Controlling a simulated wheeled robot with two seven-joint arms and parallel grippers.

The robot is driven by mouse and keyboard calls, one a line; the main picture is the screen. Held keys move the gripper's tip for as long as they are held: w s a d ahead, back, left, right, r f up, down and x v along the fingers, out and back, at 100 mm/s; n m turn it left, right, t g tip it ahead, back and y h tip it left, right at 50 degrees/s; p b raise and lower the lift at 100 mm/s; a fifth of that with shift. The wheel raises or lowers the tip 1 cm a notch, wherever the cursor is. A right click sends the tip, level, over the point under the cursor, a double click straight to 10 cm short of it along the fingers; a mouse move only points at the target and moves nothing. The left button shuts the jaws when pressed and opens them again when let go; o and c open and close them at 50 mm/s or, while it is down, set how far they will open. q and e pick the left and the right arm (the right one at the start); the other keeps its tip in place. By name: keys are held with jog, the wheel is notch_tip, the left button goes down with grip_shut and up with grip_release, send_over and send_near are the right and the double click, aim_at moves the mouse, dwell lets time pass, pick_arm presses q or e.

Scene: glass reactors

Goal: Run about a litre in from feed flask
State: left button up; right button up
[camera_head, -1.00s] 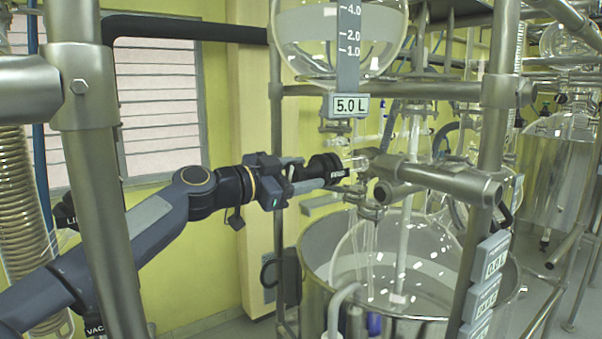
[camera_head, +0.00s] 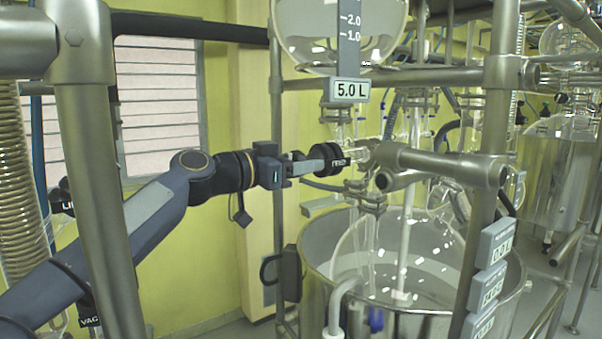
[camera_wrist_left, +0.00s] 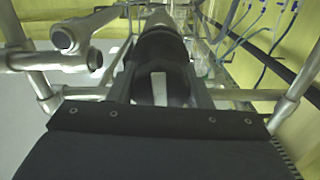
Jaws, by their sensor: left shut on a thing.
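The feed flask (camera_head: 340,28) is a round glass vessel at the top of the head view, with a level scale and a sign reading 5.0 L (camera_head: 350,90) below it. A black valve knob (camera_head: 331,158), with white lettering on its rim, sits at the glass stem under the flask. My left gripper (camera_head: 322,160) is shut on this knob, which also fills the middle of the left wrist view (camera_wrist_left: 163,65). The glass reactor vessel (camera_head: 390,255) stands below in a steel bath pot. My right gripper is not in view.
Steel frame posts and crossbars (camera_head: 435,166) stand close around the valve. The steel pot (camera_head: 320,260) lies below. Small display boxes (camera_head: 492,245) hang on the right post. Another steel vessel (camera_head: 545,165) stands farther right.

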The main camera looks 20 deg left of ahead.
pick_arm(q)
jog(key=n+b, duration=0.2)
jog(key=n, duration=0.8)
jog(key=shift+a+r, duration=0.1)
jog(key=shift+r, duration=0.05)
jog(key=n+p, duration=0.1)
jog(key=n, duration=0.4)
jog(key=shift+n, duration=0.3)
jog(key=n+p, duration=0.2)
jog(key=n, duration=0.3)
jog(key=shift+a+n, duration=0.1)
jog(key=shift+n, duration=0.3)
jog(key=o, duration=1)
jog(key=shift+w+f, duration=0.1)
jog(key=shift+f, duration=0.15)
